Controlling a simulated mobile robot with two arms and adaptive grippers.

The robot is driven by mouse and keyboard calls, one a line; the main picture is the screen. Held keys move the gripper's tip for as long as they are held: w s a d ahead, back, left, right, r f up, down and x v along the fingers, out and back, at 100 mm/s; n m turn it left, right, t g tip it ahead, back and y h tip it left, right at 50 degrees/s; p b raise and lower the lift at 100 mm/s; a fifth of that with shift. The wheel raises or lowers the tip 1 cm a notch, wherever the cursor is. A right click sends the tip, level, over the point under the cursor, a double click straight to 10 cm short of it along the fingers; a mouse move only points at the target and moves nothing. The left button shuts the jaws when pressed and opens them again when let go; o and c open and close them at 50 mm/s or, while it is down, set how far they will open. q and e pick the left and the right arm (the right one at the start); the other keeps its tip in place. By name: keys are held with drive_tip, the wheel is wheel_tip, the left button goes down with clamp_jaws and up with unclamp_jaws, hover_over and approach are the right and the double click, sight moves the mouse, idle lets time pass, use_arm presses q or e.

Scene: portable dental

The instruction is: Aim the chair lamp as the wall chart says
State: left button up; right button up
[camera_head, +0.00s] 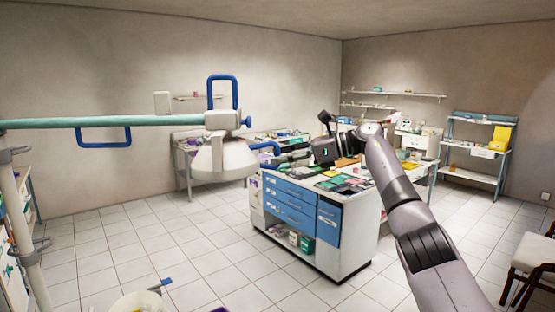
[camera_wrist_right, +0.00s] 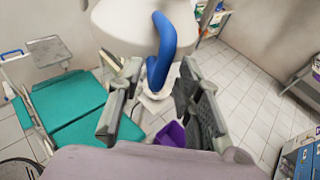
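The chair lamp has a white lamp head (camera_head: 222,160) hanging from a green horizontal arm (camera_head: 110,123) at the left of the head view. A blue handle (camera_head: 265,147) sticks out from the right side of the lamp head. My right gripper (camera_head: 284,158) is at this handle. In the right wrist view, the blue handle (camera_wrist_right: 164,45) reaches down between the two spread fingers, with gaps at both sides. The white lamp head (camera_wrist_right: 125,25) is just beyond it. My left gripper is out of view. I cannot make out a readable wall chart.
A blue-drawer cabinet (camera_head: 290,204) with a cluttered top stands below my right arm. A green dental chair (camera_wrist_right: 75,112) and a purple bin (camera_wrist_right: 169,134) show in the wrist view. A white stool or chair (camera_head: 535,255) is at the right edge. The tiled floor left of the cabinet is mostly clear.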

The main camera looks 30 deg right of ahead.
drive_tip(key=v, duration=1)
drive_tip(key=shift+s+d, duration=0.15)
drive_tip(key=shift+d, duration=0.05)
drive_tip(key=shift+f, duration=0.1)
